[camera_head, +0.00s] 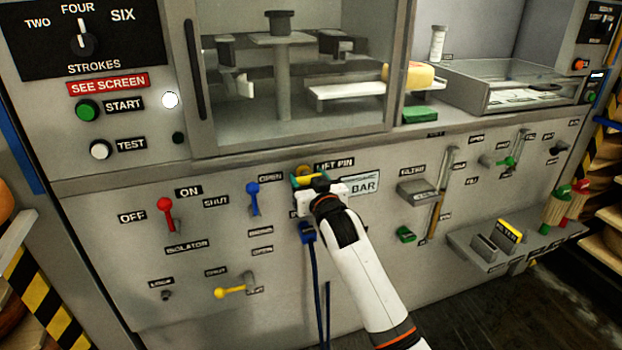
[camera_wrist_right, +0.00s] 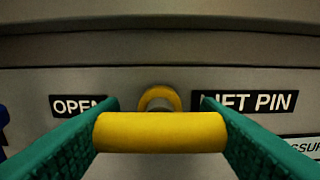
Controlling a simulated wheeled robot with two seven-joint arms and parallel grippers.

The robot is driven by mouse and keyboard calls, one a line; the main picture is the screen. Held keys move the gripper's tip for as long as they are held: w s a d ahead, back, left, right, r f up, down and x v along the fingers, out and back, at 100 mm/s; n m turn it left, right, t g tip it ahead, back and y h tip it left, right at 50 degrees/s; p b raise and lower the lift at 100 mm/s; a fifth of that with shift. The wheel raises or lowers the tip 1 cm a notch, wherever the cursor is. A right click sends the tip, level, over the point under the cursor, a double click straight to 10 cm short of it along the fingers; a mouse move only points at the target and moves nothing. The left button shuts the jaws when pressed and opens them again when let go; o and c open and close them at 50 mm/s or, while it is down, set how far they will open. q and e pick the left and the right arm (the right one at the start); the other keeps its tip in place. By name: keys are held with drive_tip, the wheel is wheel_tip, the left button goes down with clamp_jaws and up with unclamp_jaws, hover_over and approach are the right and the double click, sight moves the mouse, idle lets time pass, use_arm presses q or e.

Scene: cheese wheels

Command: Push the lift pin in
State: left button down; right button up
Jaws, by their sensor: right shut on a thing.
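The lift pin (camera_wrist_right: 160,132) has a yellow bar-shaped handle, which lies level across the wrist view between my right gripper's green finger pads. My right gripper (camera_head: 311,180) is shut on this handle at the machine's front panel, just below the LIFT PIN label (camera_head: 334,163). Behind the handle, a yellow rounded collar (camera_wrist_right: 160,98) sits against the panel. The handle stands in front of the collar; its shaft is hidden, so how far the pin is out cannot be told. My left gripper is not in view.
A blue lever (camera_head: 253,198) stands to the left of my right gripper, and a red isolator lever (camera_head: 166,212) is farther left. A BAR display (camera_head: 361,186) is close on the right.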

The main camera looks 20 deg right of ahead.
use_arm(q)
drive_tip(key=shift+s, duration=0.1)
use_arm(e)
drive_tip(key=shift+r, duration=0.2)
drive_tip(key=o, duration=1.4)
drive_tip(key=shift+w+f, duration=0.2)
drive_tip(key=shift+w, duration=0.05)
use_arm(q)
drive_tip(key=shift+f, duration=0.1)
use_arm(e)
drive_tip(key=shift+s, duration=0.15)
drive_tip(key=shift+s, duration=0.2)
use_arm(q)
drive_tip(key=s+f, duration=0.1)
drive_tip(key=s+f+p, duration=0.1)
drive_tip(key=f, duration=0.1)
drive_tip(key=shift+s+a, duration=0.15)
use_arm(e)
drive_tip(key=s, duration=1.1)
drive_tip(key=shift+s+d, duration=0.2)
drive_tip(key=shift+d, duration=0.05)
